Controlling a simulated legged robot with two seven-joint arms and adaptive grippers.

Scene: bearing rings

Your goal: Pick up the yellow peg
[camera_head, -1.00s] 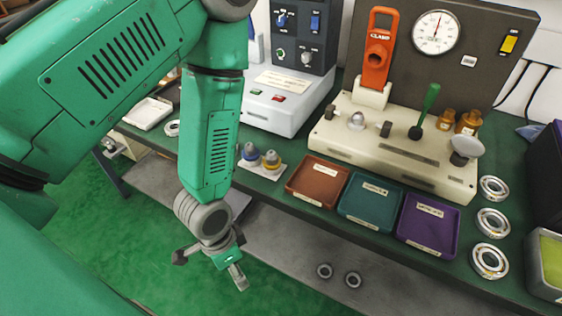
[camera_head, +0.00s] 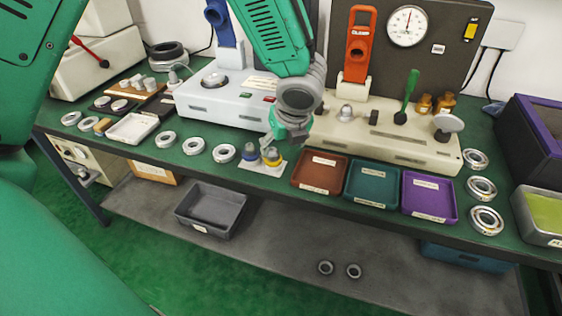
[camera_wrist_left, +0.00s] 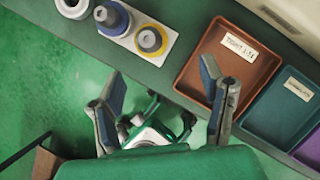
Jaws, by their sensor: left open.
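The yellow peg (camera_head: 272,158) stands in a white holder plate (camera_head: 259,169) near the bench's front edge, with a grey top. It also shows in the left wrist view (camera_wrist_left: 151,40), seen from above, just beyond the fingertips. A blue peg (camera_head: 250,153) stands beside it on the left, also at the top in the wrist view (camera_wrist_left: 112,18). My left gripper (camera_head: 287,140) is above and close behind the yellow peg in the head view. In the wrist view the two fingers of my left gripper (camera_wrist_left: 163,77) are wide apart with nothing between them. My right gripper is not in view.
The brown tray (camera_head: 320,173) is just right of the pegs, followed by a teal tray (camera_head: 372,186) and a purple tray (camera_head: 429,196). A white control box (camera_head: 222,103) stands behind. Bearing rings (camera_head: 223,153) lie to the left.

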